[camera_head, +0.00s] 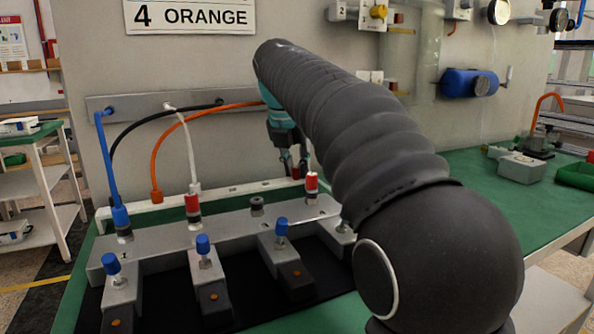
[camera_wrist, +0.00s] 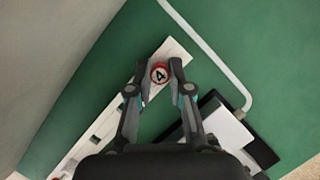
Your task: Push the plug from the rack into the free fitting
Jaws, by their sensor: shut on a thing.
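My gripper (camera_head: 292,160) is at the back of the bench, its fingers pointing down. In the wrist view my gripper (camera_wrist: 159,70) is shut on a round red and white plug marked 4 (camera_wrist: 159,74). The plug is over the white rack strip (camera_wrist: 108,122); whether it is still seated there I cannot tell. In the head view a bit of red plug (camera_head: 296,173) shows between the fingers. The grey manifold (camera_head: 226,231) holds a bare dark fitting (camera_head: 257,206), third from the left, with no plug on it. The white rack (camera_head: 236,189) lies behind the manifold.
A blue plug (camera_head: 121,217) and red plugs with white hoses (camera_head: 193,207) (camera_head: 311,183) sit on the other fittings. An orange hose (camera_head: 156,170) and black hose arch behind. Blue-knobbed clamps (camera_head: 203,245) stand in front. Green bench (camera_head: 480,215) at right is largely clear.

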